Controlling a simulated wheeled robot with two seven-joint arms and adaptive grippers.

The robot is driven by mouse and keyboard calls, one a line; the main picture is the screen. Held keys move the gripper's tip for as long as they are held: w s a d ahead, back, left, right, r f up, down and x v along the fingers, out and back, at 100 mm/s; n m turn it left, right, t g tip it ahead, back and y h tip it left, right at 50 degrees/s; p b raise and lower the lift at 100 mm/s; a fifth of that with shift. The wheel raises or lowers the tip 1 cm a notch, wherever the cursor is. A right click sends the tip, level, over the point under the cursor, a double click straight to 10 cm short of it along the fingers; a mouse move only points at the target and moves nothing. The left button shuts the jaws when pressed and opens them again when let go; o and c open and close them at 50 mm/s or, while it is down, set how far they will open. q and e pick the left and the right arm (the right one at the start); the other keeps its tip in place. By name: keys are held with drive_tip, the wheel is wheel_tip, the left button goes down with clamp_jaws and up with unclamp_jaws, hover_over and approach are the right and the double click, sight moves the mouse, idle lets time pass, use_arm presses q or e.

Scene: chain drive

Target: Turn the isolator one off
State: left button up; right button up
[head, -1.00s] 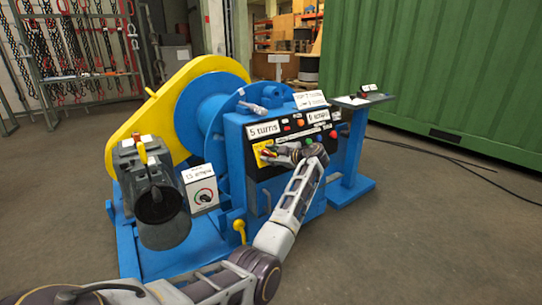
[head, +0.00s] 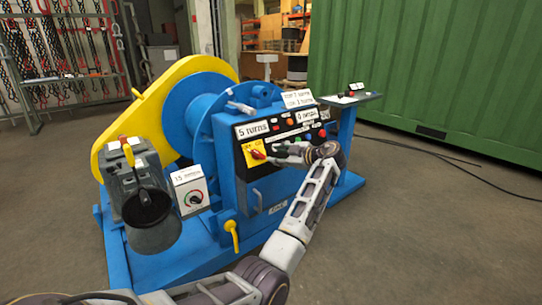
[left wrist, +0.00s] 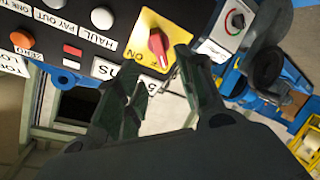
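The isolator is a red rotary handle (head: 257,155) on a yellow plate (head: 249,147) marked OFF and ON, at the left of the winch's black control panel. In the left wrist view the red handle (left wrist: 158,46) stands just beyond the fingertips. I cannot tell surely which mark it points to. My left gripper (head: 279,155) is just right of the handle in the head view, in front of the panel. In the left wrist view its fingers (left wrist: 163,72) are spread with nothing between them, apart from the handle. My right gripper is out of view.
The panel (head: 300,138) also carries several buttons and labels. A side stand (head: 358,98) is at right. A cable lies on open floor.

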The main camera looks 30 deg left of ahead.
use_arm(q)
drive_tip(key=shift+v, duration=1.05)
drive_tip(key=shift+s+a, duration=0.1)
